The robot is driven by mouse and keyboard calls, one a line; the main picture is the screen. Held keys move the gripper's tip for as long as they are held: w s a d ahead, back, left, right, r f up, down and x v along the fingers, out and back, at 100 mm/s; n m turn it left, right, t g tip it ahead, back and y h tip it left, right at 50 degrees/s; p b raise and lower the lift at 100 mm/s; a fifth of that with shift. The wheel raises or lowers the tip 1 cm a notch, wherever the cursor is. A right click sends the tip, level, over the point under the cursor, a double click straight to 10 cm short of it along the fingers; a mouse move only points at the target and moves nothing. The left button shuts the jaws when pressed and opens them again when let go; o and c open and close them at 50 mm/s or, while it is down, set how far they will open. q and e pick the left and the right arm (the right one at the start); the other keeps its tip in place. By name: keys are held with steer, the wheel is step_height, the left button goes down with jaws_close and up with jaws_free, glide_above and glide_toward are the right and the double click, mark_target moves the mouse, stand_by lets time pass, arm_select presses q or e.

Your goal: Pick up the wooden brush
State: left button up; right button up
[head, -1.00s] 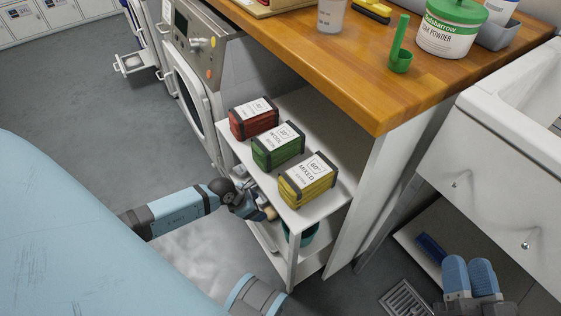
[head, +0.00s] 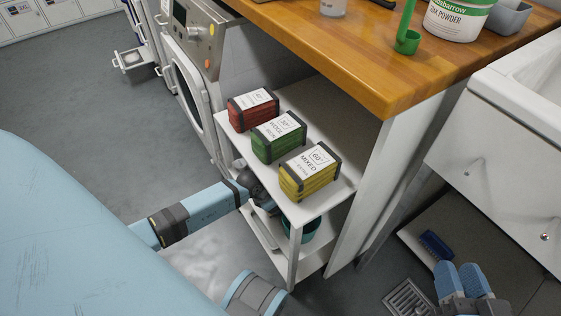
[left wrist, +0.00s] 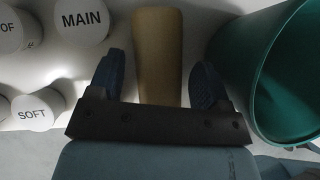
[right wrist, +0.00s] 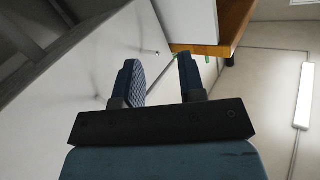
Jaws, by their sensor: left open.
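The wooden brush shows in the left wrist view as a plain tan wooden piece (left wrist: 157,50); no bristles are visible. It lies between the two spread fingers of my left gripper (left wrist: 160,68), with a gap on each side. In the head view my left arm reaches under the shelf top, and the fingers and brush are hidden there. My right gripper (right wrist: 160,65) is open and empty in the right wrist view, its fingers apart. In the head view it is at the lower right (head: 464,278), near the sink.
A teal bucket (left wrist: 285,75) stands close right of the left fingers, and white round containers (left wrist: 80,22) stand to the left. Red (head: 253,106), green (head: 279,137) and yellow (head: 310,173) packs sit on the shelf (head: 312,205) above. A blue brush (head: 436,245) lies under the sink.

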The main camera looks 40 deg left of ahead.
arm_select(q)
steer(key=c, duration=0.9)
steer(key=shift+r, duration=0.1)
arm_select(e)
steer(key=shift+r, duration=0.1)
